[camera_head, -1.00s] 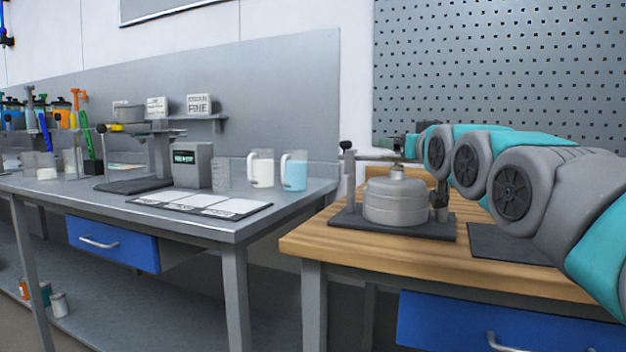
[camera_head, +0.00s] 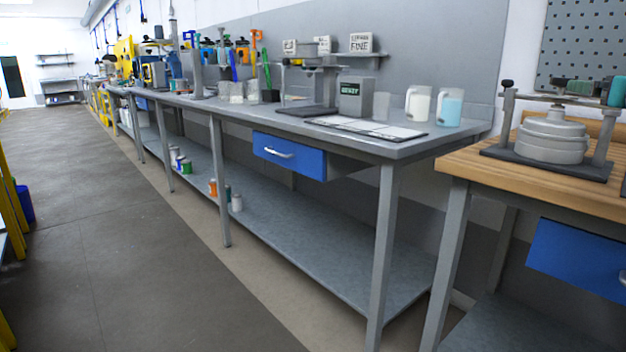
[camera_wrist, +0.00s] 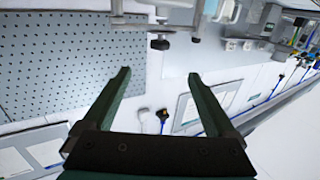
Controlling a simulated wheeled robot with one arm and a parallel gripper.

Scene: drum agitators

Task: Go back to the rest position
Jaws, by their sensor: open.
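My gripper (camera_wrist: 160,95) shows in the wrist view with its two dark green fingers spread apart and nothing between them. The wrist view is turned over, with the pegboard (camera_wrist: 70,55) at the left and bench items along the top edge. The drum sits in a dark clamp stand (camera_head: 545,165) on the wooden bench top (camera_head: 475,165). I cannot tell from the head view where my fingertips are.
A long grey bench (camera_head: 385,150) holds a white jug (camera_head: 418,104), a blue jug (camera_head: 449,107), a grey box (camera_head: 354,98) and white sheets. Blue drawers (camera_head: 288,155) hang under the benches. Open grey floor (camera_head: 120,220) lies to the left.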

